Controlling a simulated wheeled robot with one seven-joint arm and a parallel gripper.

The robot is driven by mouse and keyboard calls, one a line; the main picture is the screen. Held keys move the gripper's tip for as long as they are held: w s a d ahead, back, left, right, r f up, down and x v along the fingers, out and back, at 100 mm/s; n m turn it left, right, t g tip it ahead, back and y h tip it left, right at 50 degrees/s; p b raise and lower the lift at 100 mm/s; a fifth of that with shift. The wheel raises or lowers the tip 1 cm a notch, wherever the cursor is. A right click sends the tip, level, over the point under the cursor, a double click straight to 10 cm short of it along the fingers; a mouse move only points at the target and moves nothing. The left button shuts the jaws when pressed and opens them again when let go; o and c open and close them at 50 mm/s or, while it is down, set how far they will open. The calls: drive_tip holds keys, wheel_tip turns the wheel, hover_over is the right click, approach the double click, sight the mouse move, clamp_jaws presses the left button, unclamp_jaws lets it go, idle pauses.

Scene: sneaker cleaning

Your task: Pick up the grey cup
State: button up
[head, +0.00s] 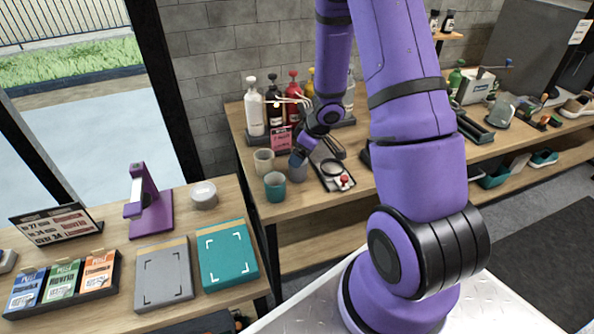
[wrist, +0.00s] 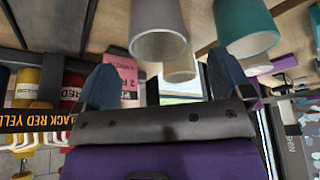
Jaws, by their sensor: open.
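The grey cup (head: 299,174) stands upright on the wooden counter in the head view, partly hidden by my gripper. In the wrist view, which appears upside down, the grey cup (wrist: 158,30) is close, at top centre. My gripper (head: 298,158) is right at the cup's top in the head view. In the wrist view my gripper (wrist: 160,66) is open, with one finger on each side of the picture and the cup's rim between and beyond them. I cannot tell whether a finger touches the cup. A teal cup (head: 275,187) and a beige cup (head: 264,161) stand to its left.
Bottles (head: 255,112) and a pink sign (head: 280,138) stand behind the cups. A tray with a magnifying glass (head: 334,178) lies close on the right. The teal cup (wrist: 245,28) and beige cup (wrist: 181,68) are near in the wrist view. The counter's front edge is just before the cups.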

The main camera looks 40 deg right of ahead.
drive_tip(key=shift+d+x, duration=0.2)
drive_tip(key=shift+x, duration=2.5)
drive_tip(key=shift+s, duration=0.1)
drive_tip(key=shift+c, duration=0.2)
drive_tip(key=c, duration=1)
